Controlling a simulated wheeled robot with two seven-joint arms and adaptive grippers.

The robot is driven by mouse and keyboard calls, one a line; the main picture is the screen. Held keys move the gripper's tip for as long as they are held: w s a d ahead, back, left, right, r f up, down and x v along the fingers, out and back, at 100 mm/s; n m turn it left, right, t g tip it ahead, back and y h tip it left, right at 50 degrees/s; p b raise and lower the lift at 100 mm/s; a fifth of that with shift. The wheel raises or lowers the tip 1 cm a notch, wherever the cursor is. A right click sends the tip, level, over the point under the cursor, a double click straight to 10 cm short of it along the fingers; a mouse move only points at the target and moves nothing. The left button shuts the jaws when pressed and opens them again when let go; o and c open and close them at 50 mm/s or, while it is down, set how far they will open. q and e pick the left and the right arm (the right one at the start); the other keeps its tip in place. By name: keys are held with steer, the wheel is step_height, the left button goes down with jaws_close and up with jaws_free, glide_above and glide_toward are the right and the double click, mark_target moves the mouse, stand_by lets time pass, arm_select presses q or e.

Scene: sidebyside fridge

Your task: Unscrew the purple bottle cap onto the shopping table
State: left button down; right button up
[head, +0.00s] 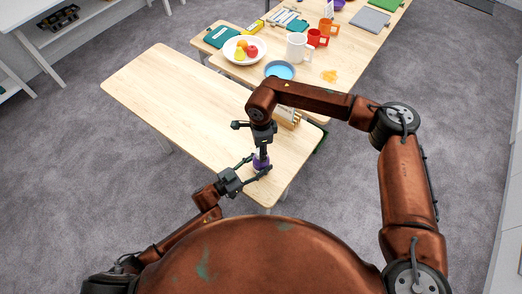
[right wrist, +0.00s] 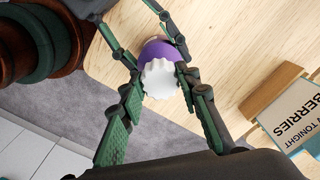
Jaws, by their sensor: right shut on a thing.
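A purple bottle (head: 262,163) stands near the front corner of the light wood table (head: 165,85). The purple bottle also shows in the right wrist view (right wrist: 158,49), with a white ridged cap (right wrist: 160,80) facing the camera. My left gripper (head: 260,166) comes in from the front left, and its fingers look closed on the sides of the bottle. My right gripper (right wrist: 160,98) points down from above, shut on the white cap with one finger on each side. In the head view the right gripper hides the cap.
A wooden card holder (head: 288,115) stands beside the right arm; its lettered card (right wrist: 304,115) shows at the wrist view's right. Behind are a blue bowl (head: 280,70), fruit plate (head: 229,51), white pitcher (head: 297,47) and red mug (head: 317,38). The table's left half is clear.

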arm_select(q)
steer(key=shift+f, duration=0.15)
arm_select(e)
steer(key=n, duration=0.8)
steer(key=shift+r, duration=0.3)
steer(key=shift+r, duration=0.9)
steer(key=shift+r, duration=1.95)
arm_select(q)
steer(key=c, duration=1)
jaws_free()
steer(key=shift+o, duration=0.2)
